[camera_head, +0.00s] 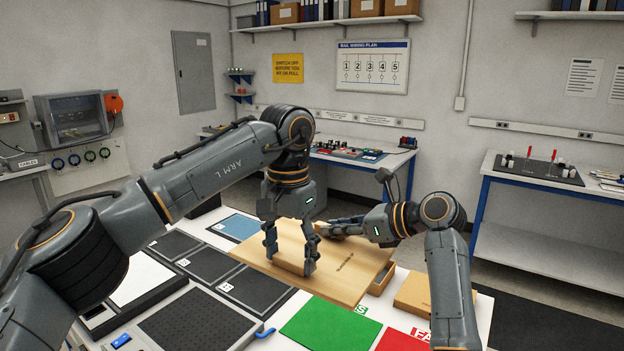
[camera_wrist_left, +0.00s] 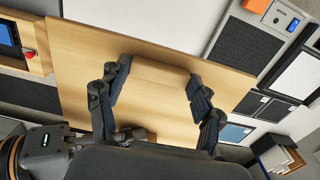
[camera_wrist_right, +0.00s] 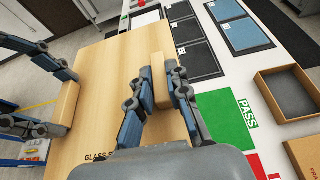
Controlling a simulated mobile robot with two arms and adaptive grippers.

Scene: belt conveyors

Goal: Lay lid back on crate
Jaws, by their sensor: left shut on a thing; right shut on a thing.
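The lid is a broad pale wooden board (camera_head: 345,285) with dark lettering and two raised wooden blocks. My left gripper (camera_head: 291,258) is shut on the near block; the left wrist view shows this block (camera_wrist_left: 158,78) between its fingers. My right gripper (camera_head: 325,230) is shut on the other block, which shows between its fingers in the right wrist view (camera_wrist_right: 160,65). A wooden corner, apparently the crate (camera_head: 381,281), shows under the lid's right edge. The lid hides the rest, so I cannot tell whether they touch or line up.
A green PASS mat (camera_head: 325,328) and a red mat (camera_head: 400,340) lie in front of the lid. A brown box (camera_head: 413,291) stands to the right. Black trays (camera_head: 208,262) and a dark pad (camera_head: 198,322) fill the left side.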

